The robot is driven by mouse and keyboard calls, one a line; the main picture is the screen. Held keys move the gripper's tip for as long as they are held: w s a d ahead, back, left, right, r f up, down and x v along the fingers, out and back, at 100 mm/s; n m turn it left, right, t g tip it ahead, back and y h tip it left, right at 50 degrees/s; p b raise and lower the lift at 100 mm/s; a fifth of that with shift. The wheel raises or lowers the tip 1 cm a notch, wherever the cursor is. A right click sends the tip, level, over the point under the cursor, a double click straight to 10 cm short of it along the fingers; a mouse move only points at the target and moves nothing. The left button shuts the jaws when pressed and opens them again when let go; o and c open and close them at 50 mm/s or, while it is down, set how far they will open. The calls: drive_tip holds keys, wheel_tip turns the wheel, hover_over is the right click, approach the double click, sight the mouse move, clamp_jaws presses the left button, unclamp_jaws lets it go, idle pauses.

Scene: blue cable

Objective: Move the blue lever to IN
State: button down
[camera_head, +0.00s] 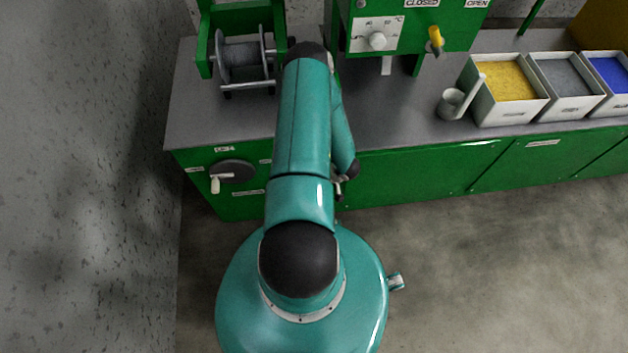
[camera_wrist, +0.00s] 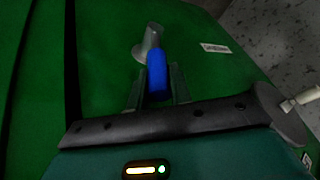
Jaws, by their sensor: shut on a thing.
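The blue lever (camera_wrist: 157,73) shows in the wrist view, with a blue grip and a grey pivot part above it on the green cabinet front. My gripper (camera_wrist: 158,88) has one finger on each side of the blue grip and is shut on it. The lever's lower end is between the fingers. In the head view my teal arm hides the lever and most of the gripper. A small white label (camera_wrist: 215,48) is to the right of the lever; its text is too small to read.
A dark crank wheel with a white handle (camera_head: 217,184) is on the cabinet front left of my arm. On the grey worktop are a cable reel (camera_head: 242,62), a green machine with a yellow lever (camera_head: 436,38), a cup (camera_head: 450,104) and white bins (camera_head: 508,113).

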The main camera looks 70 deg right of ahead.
drive_tip(key=c, duration=1.3)
unclamp_jaws()
drive_tip(key=v, duration=1.3)
drive_tip(key=shift+s+r, duration=0.2)
drive_tip(key=shift+r, duration=0.15)
